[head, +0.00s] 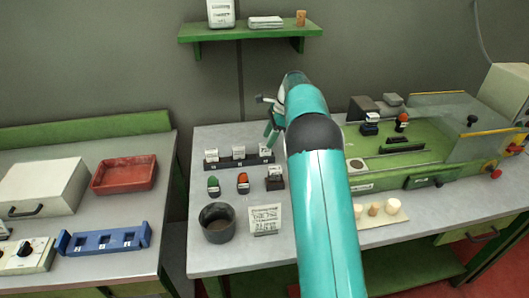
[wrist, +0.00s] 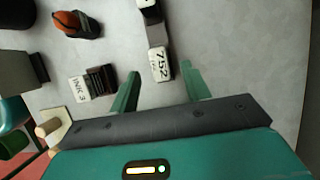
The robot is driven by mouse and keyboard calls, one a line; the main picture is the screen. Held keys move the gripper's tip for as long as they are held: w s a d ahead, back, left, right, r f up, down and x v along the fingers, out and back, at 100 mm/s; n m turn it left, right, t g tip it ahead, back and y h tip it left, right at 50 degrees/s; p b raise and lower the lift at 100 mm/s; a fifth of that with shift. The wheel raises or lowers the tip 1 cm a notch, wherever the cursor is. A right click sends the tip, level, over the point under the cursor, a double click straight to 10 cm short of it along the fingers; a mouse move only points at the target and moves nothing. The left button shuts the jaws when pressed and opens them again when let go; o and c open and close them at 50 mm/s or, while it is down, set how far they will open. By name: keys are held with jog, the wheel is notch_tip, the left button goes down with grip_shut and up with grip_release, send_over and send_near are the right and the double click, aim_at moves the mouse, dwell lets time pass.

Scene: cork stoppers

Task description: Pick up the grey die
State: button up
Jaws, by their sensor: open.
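Three small blocks with white lettered faces stand in a dark rack (head: 247,162) on the right-hand table; their body colour is hard to tell in the head view. The right-end block (head: 264,151) is closest to my gripper. In the wrist view a block with a white face reading 752 (wrist: 158,62) lies just ahead of the gap between my fingertips. I cannot be sure which block is the grey die. My gripper (wrist: 163,80) is open, with green fingers either side of that gap and nothing held. In the head view my arm partly hides it.
An orange-topped stamp (head: 242,183), a green-topped stamp (head: 213,186) and a dark block marked INK 3 (wrist: 100,80) stand in front of the rack. A dark pot (head: 218,222) and a card (head: 265,220) are nearer. A green machine (head: 410,155) fills the right side.

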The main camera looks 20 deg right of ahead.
aim_at(265, 144)
jog(key=x, duration=0.4)
jog(key=shift+a+f, duration=0.1)
jog(key=shift+f, duration=0.3)
jog(key=shift+c, duration=0.2)
grip_shut()
jog(key=shift+r, duration=0.15)
